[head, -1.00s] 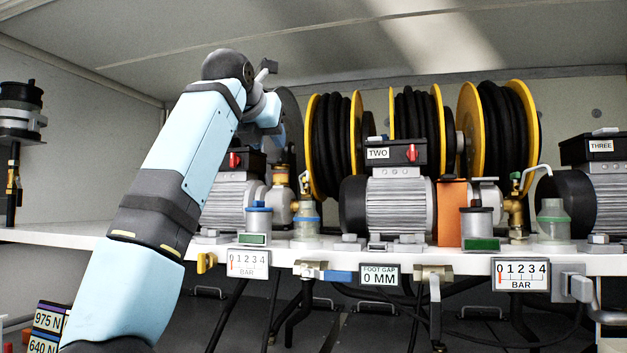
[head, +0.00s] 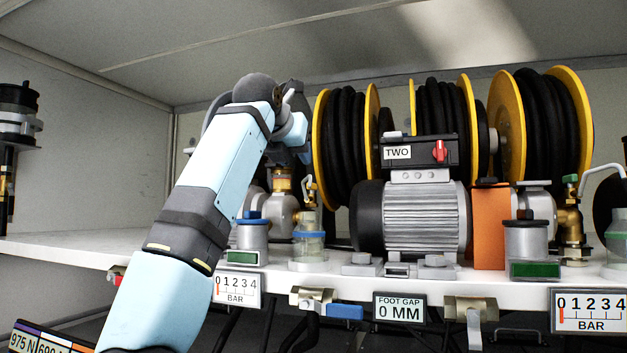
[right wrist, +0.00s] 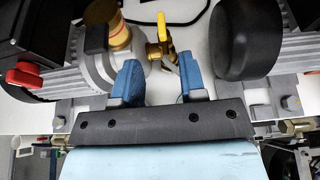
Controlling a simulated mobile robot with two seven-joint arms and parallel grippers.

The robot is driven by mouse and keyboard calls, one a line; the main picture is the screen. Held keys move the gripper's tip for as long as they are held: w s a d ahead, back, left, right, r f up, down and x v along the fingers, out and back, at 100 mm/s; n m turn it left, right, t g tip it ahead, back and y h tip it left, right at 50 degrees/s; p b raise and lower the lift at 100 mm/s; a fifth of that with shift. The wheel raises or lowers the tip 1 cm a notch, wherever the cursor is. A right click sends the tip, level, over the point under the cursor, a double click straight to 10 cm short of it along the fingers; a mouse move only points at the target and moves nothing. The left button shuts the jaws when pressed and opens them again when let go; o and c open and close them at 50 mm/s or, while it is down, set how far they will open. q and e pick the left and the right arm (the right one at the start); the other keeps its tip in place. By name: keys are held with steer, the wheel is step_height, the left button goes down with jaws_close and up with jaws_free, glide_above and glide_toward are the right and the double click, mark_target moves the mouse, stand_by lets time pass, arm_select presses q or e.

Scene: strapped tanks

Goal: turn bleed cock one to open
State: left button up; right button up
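Bleed cock one, a small brass cock with a yellow lever, shows in the right wrist view (right wrist: 160,46) beside pump one's brass fitting (right wrist: 118,32). It also shows in the head view (head: 309,192), above a clear jar with a blue ring (head: 308,246). My right gripper (right wrist: 157,70) is open, its two blue fingers apart. The cock lies in line with the gap, just beyond the fingertips. The right finger appears close to the brass body; I cannot tell whether it touches. In the head view my right wrist hides most of pump one. My left gripper is not in view.
Pump two (head: 425,215) stands to the right, with an orange block (head: 491,226) beside it. Black hose reels with yellow rims (head: 345,145) stand behind. Gauges, including a bar gauge (head: 237,289), hang on the white shelf's front edge. The shelf's left part (head: 70,245) is clear.

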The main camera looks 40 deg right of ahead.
mark_target(312, 186)
steer(key=p+x, duration=0.3)
steer(key=x, duration=0.7)
steer(key=shift+w+d, duration=0.1)
steer(key=shift+d, duration=0.05)
steer(key=shift+w+d+f+p, duration=0.35)
steer(key=shift+d+f+p, duration=0.1)
steer(key=shift+d, duration=0.1)
steer(key=shift+c, duration=0.2)
jaws_close()
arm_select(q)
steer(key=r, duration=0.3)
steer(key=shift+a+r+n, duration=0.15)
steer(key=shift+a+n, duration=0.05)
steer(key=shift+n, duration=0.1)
